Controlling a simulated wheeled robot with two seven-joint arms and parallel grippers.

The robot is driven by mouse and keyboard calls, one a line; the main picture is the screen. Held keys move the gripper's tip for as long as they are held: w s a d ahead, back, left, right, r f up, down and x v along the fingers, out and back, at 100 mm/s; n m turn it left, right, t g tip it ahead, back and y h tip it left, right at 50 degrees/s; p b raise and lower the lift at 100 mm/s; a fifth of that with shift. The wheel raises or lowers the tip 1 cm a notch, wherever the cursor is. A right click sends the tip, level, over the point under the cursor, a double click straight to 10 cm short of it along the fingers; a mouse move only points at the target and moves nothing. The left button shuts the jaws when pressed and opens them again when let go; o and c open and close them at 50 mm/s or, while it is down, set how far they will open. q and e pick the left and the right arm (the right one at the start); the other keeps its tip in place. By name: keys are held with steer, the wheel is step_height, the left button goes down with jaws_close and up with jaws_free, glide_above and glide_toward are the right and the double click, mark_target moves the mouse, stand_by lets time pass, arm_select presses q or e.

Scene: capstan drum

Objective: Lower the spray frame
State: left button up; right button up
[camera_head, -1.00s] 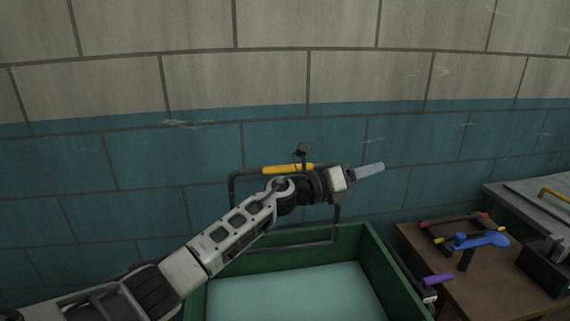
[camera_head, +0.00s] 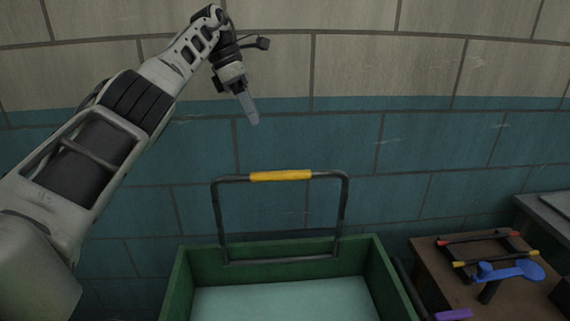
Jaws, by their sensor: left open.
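The spray frame (camera_head: 345,215) is a dark tubular hoop with a yellow grip (camera_head: 281,176) on its top bar. It stands upright at the back of a green tank (camera_head: 178,285) holding pale teal liquid or a pale teal surface (camera_head: 285,300). My left gripper (camera_head: 252,117) is raised in front of the wall, above and a little left of the yellow grip. It points downward, is open and empty, and is apart from the frame. My right gripper is not in this view.
A brown table (camera_head: 440,290) at the right holds a blue tool (camera_head: 510,271), a dark rack with red and yellow tips (camera_head: 480,243) and a purple handle (camera_head: 453,314). A grey surface (camera_head: 550,213) stands at the far right. The tiled wall is close behind the tank.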

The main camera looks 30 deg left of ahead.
arm_select(q)
steer(key=x, duration=1.4)
steer(key=shift+s+d+f, duration=0.15)
steer(key=shift+s+f, duration=0.05)
steer(key=shift+f, duration=0.1)
jaws_close()
